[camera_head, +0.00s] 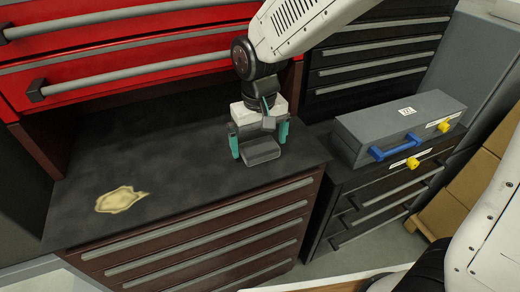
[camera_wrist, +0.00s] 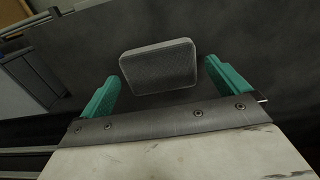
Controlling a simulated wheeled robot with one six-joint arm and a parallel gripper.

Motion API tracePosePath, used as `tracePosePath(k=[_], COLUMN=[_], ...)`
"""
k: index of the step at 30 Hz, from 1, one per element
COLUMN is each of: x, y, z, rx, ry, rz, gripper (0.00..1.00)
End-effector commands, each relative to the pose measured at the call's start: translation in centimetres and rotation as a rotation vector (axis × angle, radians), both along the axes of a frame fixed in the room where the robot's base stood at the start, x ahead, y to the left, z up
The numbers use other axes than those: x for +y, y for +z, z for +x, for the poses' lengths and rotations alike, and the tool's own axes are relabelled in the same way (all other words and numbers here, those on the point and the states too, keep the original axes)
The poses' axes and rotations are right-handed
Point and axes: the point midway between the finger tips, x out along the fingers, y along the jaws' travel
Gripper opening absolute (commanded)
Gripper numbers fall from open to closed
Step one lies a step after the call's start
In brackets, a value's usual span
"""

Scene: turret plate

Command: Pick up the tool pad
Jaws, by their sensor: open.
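The tool pad is a dark grey block with rounded corners. In the head view the pad (camera_head: 261,151) is at the right part of the dark worktop, below my gripper (camera_head: 259,143). In the wrist view the pad (camera_wrist: 158,68) lies between the two teal fingers of my gripper (camera_wrist: 163,72), with a gap on each side. My gripper is open and points down over the pad. Neither finger visibly touches it. How far the fingertips reach down beside the pad is hard to tell.
The dark worktop (camera_head: 190,160) is mostly clear, with a flat yellowish patch (camera_head: 120,200) at left. Red drawers (camera_head: 130,50) stand behind. A grey case (camera_head: 395,125) with a blue handle sits on the black cabinet at right, beyond a gap.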

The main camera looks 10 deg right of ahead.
Motion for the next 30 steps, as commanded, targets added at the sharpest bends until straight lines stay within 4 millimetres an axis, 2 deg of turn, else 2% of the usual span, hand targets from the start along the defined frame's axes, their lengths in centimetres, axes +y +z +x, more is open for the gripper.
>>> tracePosePath(k=[8,12,13,23,30], x=[0.0,0.0,0.0,0.0,0.0], y=[-0.4,-0.4,-0.4,-0.2,1.7], z=[0.0,0.0,0.0,0.0,0.0], rx=[0.000,0.000,0.000,-0.001,-0.003], ry=[0.000,0.000,0.000,0.000,0.001], rz=[0.000,0.000,0.000,0.000,0.002], gripper=[1.00,0.61,0.59,0.59,0.59])
